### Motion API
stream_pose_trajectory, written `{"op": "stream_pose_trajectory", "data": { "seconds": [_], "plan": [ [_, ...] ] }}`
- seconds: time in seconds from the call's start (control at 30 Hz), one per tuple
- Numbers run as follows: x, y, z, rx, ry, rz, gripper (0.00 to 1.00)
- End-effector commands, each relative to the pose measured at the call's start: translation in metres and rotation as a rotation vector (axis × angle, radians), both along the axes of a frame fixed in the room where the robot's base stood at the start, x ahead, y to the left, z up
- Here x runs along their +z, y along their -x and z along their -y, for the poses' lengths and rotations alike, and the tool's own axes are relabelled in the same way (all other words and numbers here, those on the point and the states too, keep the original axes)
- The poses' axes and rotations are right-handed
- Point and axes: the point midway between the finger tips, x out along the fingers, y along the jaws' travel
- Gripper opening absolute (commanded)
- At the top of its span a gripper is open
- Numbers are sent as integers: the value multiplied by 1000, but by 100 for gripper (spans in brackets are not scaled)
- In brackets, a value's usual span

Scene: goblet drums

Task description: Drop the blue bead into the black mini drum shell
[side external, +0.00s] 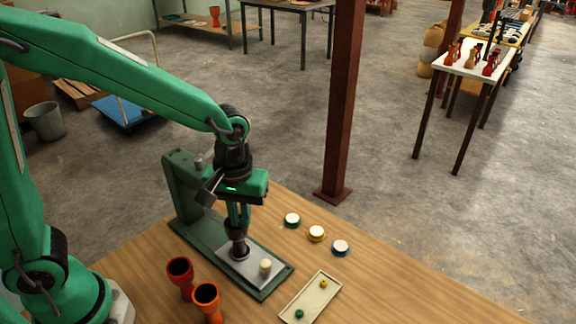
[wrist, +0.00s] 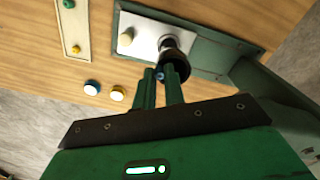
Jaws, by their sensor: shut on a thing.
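The black mini drum shell (side external: 238,247) stands upright on the grey plate of the green fixture. In the wrist view the shell (wrist: 176,62) shows just beyond my fingertips. My gripper (side external: 237,219) points down right over the shell's mouth. In the wrist view my gripper (wrist: 160,73) is shut on the small blue bead (wrist: 160,76), held between the fingertips at the shell's rim. The bead is hidden in the side view. I cannot tell exactly how far it is above or inside the mouth.
A cream knob (side external: 265,266) stands on the fixture's plate (side external: 246,270). A shallow tray (side external: 312,299) holds a yellow bead (side external: 323,284) and a green bead (side external: 299,314). Red (side external: 180,278) and orange (side external: 206,302) drum shells stand left. Three white-topped discs (side external: 317,233) lie behind.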

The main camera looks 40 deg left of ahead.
Motion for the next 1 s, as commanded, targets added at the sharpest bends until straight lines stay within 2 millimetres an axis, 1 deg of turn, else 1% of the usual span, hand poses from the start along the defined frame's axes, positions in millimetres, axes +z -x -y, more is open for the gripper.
{"op": "stream_pose_trajectory", "data": {
  "seconds": [0.07,0.1,0.2,0.5,0.67,0.87,1.0],
  "plan": [
    [0,0,0,0,0,0,0],
    [0,0,0,0,0,0,19],
    [0,0,0,0,0,0,37],
    [1,0,0,0,0,0,37],
    [7,-1,0,0,1,3,37],
    [26,-1,0,0,1,3,37],
    [45,-1,0,0,1,3,37]
  ]
}}
